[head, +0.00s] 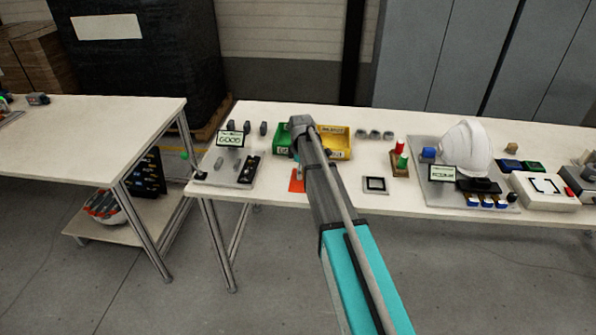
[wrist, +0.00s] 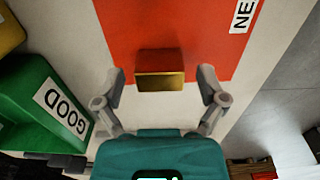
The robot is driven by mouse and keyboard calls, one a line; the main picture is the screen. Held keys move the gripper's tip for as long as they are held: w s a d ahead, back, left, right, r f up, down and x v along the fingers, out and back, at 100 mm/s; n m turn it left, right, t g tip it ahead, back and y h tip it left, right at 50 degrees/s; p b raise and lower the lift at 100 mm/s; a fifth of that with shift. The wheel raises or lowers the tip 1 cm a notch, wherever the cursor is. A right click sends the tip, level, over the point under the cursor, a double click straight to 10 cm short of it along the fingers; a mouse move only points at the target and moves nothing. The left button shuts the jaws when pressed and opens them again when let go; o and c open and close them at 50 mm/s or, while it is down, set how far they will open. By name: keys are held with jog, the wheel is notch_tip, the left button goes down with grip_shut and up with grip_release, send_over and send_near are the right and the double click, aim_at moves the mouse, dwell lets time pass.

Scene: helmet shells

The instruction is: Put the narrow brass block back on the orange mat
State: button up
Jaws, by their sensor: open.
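The brass block (wrist: 160,70) shows in the wrist view at the near edge of the orange mat (wrist: 130,25). Its upper part overlaps the mat in the picture and its lower brass face reaches past the mat's edge. I cannot tell whether it rests on the mat or the table. My gripper (wrist: 161,80) is open, with one finger on each side of the block and visible gaps between. In the head view a strip of the orange mat (head: 296,181) shows left of my arm; the block and my fingers are hidden there.
A green bin (wrist: 45,105) labelled GOOD stands close on the left in the wrist view. A yellow bin (head: 337,143) is beside it in the head view. A grey plate with a dark square (head: 375,184) lies right of my arm. The table's front edge is near.

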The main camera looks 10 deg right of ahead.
jog(key=shift+r, duration=0.2)
notch_tip(320, 180, up, 12)
jog(key=p, duration=1.2)
dwell(0.7)
jog(key=s+m, duration=1.4)
jog(key=s, duration=1.5)
jog(key=shift+s+a, duration=0.25)
jog(key=shift+a, duration=0.1)
